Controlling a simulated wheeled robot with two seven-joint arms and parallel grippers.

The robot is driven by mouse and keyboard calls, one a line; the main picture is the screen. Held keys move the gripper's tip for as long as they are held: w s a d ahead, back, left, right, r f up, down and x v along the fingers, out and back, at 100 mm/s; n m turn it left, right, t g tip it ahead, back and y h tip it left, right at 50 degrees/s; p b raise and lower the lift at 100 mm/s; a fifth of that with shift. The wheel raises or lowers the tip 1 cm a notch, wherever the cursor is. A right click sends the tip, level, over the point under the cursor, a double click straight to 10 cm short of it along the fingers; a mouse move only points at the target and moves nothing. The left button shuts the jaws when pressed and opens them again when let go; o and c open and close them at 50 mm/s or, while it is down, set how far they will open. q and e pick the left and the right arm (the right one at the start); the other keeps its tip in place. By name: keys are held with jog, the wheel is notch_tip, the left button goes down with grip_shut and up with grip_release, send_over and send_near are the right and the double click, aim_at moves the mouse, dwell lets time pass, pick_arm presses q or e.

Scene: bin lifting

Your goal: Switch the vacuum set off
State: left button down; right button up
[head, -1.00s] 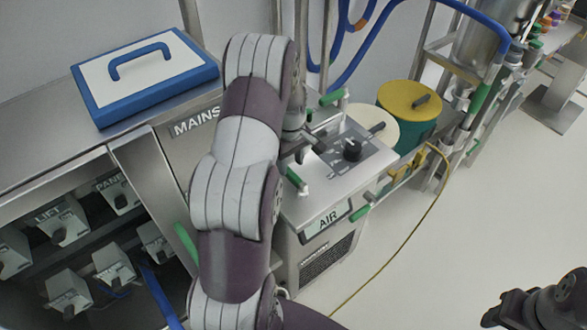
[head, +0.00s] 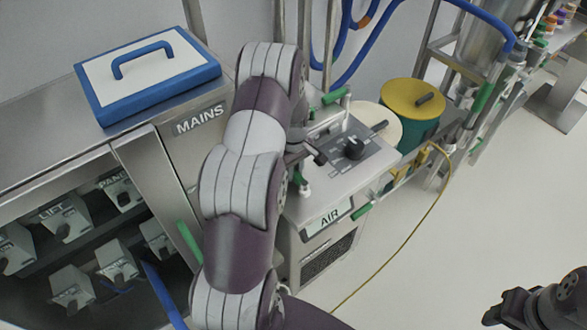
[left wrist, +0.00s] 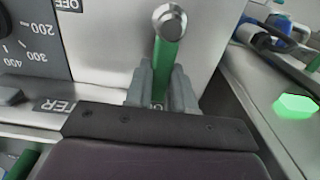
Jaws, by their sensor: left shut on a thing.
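A steel machine (head: 325,205) with an AIR sign and a black knob (head: 353,148) on its top panel stands in the middle of the head view. My left gripper (head: 306,165) is at the panel's left edge, partly hidden by my arm. In the left wrist view, the left gripper (left wrist: 161,88) is shut on a green lever (left wrist: 166,60) with a round metal end. An upside-down OFF label (left wrist: 68,5) and a dial scale (left wrist: 25,40) are left of the lever. My right gripper (head: 515,308) is at the lower right, away from the machine; its jaws are unclear.
A MAINS cabinet (head: 199,120) with a blue-rimmed lid (head: 150,75) on top stands at left. Yellow-lidded (head: 412,98) and cream-lidded (head: 372,122) containers stand behind the machine. A yellow cable (head: 412,238) runs over the floor.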

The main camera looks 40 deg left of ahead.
pick_arm(q)
jog(key=m, duration=0.1)
jog(key=w+m, duration=0.1)
jog(key=m, duration=0.1)
jog(key=shift+w+d+m, duration=0.25)
jog(key=shift+d+m, duration=0.05)
jog(key=shift+d, duration=0.05)
jog(key=m, duration=0.2)
jog(key=w+d+m, duration=0.1)
jog(key=m, duration=0.2)
jog(key=shift+w+d+r+m, duration=0.1)
jog(key=shift+w+d+m, duration=0.2)
jog(key=shift+d, duration=0.1)
jog(key=m, duration=0.1)
jog(key=d+m, duration=0.1)
jog(key=m, duration=0.2)
jog(key=shift+w+d, duration=0.3)
jog(key=shift+d, duration=0.1)
jog(key=shift+s+d+m, duration=0.1)
jog(key=shift+d+m, duration=0.35)
jog(key=shift+m, duration=0.7)
jog(key=shift+d+m, duration=0.4)
jog(key=shift+m, duration=0.75)
jog(key=c, duration=1)
grip_release()
jog(key=shift+s+d, duration=0.1)
jog(key=shift+o, duration=0.2)
